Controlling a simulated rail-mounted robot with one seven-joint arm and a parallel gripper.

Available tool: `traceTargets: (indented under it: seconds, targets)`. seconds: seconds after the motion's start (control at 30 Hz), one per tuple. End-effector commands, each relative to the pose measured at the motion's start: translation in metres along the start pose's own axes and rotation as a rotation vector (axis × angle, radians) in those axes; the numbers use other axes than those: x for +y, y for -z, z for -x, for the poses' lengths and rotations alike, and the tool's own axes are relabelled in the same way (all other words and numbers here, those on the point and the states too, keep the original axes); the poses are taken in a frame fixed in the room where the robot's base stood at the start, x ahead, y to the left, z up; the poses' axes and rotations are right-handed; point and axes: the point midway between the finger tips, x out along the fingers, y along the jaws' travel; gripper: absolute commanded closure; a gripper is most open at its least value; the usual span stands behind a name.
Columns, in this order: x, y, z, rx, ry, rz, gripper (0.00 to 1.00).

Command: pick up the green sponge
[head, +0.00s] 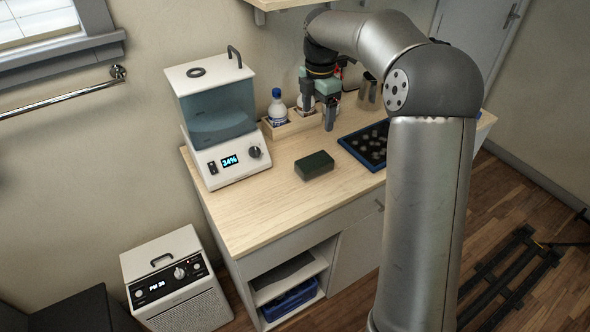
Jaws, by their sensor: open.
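The green sponge (314,165) is a dark green block lying flat near the middle of the wooden countertop (262,215). My gripper (318,122) is above the back part of the counter, pointing down, with its jaws apart. It looks empty. It is behind the sponge and slightly to the right of it in the head view, and it does not touch the sponge. My arm reaches in from the right and hides part of the counter's right side.
A machine with a clear tank (217,115) stands left of the sponge. A blue-rimmed tray (350,151) with small dark pieces lies to the right. The counter in front of the sponge is clear.

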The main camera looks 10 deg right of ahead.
Motion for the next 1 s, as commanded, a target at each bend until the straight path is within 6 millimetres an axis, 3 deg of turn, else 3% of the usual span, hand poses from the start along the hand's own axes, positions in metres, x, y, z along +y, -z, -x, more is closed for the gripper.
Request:
traceTargets:
  seconds: [0.5,0.83,1.0]
  targets:
    - [-0.001,0.001,-0.101,0.002,0.003,0.005,0.2]
    - [-0.001,0.002,-0.128,0.002,0.003,0.003,0.2]
    - [-0.002,0.004,-0.154,0.002,0.003,0.004,0.2]
